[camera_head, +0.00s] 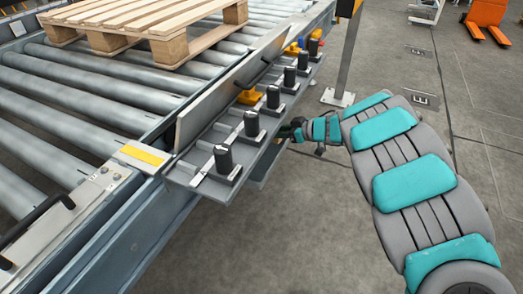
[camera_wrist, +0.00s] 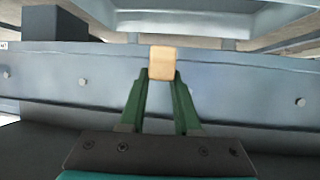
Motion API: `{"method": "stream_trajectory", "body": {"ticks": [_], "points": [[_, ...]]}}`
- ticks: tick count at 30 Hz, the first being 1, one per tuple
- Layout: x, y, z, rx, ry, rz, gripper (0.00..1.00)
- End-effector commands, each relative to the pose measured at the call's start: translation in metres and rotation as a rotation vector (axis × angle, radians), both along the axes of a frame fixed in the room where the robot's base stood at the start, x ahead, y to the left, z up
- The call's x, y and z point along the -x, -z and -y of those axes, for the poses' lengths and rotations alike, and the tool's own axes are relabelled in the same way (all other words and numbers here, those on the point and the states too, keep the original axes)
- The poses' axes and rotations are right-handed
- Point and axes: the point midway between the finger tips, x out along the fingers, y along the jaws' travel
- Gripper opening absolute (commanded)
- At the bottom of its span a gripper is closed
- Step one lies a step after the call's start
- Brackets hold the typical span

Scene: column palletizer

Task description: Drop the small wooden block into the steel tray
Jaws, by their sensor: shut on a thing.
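My gripper (camera_wrist: 162,80) is shut on the small wooden block (camera_wrist: 162,62), a pale tan piece held upright between the green fingertips. In the head view my gripper (camera_head: 291,132) is small and dark at the end of my arm, beside the outer edge of the grey metal ledge along the conveyor. The block is hardly visible there. A grey steel trough (camera_head: 262,166) shows below the ledge, near my gripper; it may be the steel tray, but I cannot tell for certain. Its inside is mostly hidden by the ledge.
The ledge (camera_head: 199,184) carries a row of several black-knobbed fixtures, with yellow, blue and red pieces among them. Behind are conveyor rollers (camera_head: 75,97) and a wooden pallet (camera_head: 139,22). A grey post (camera_head: 347,55) stands beyond. In the wrist view a bolted steel wall (camera_wrist: 235,85) lies behind the block.

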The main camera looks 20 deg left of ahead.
Motion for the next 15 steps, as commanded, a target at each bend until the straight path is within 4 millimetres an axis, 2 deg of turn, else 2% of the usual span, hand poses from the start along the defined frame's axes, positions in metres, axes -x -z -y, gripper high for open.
{"method": "stream_trajectory", "body": {"ticks": [1, 5, 15], "points": [[0.005, -0.005, -0.004, -0.001, -0.042, 0.002, 0.0], [0.014, -0.005, -0.009, 0.002, -0.099, 0.003, 0.0], [0.016, 0.023, -0.01, 0.002, -0.104, 0.002, 0.0]]}}
